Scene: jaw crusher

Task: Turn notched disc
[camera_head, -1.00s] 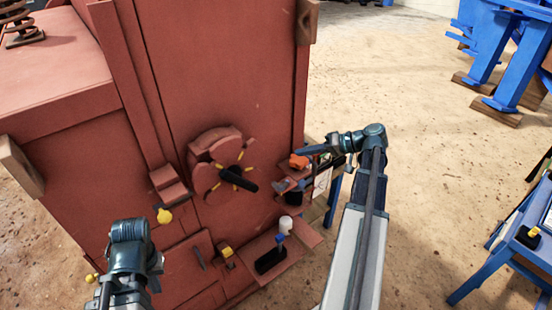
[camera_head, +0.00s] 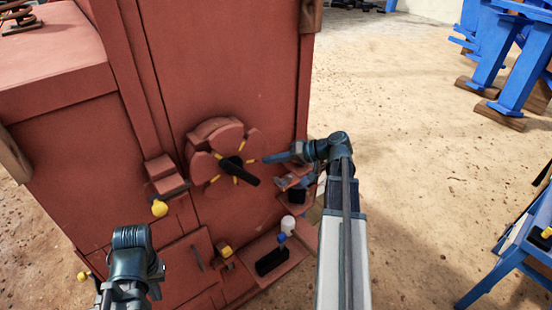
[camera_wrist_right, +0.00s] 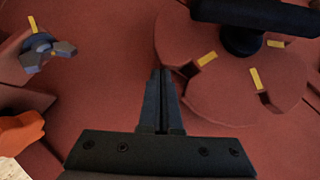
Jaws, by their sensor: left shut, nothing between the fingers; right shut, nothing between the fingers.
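The notched disc (camera_head: 206,168) is red-brown with yellow marks and sits on the front of the red machine. A black bar handle (camera_head: 240,172) crosses its centre and slants down to the right. In the right wrist view the disc (camera_wrist_right: 215,95) fills the upper right, with the black handle (camera_wrist_right: 255,14) at the top edge. My right gripper (camera_head: 268,159) is shut and empty just right of the disc, apart from the handle. Its closed fingers also show in the right wrist view (camera_wrist_right: 160,75). My left arm is at the lower left; its fingertips are hidden.
A grey wing-shaped knob (camera_wrist_right: 45,50) is left of the fingers in the right wrist view, above an orange part (camera_wrist_right: 20,132). A yellow knob (camera_head: 159,208) is left below the disc. A shelf below holds a black block (camera_head: 271,261) and a white cylinder (camera_head: 288,223).

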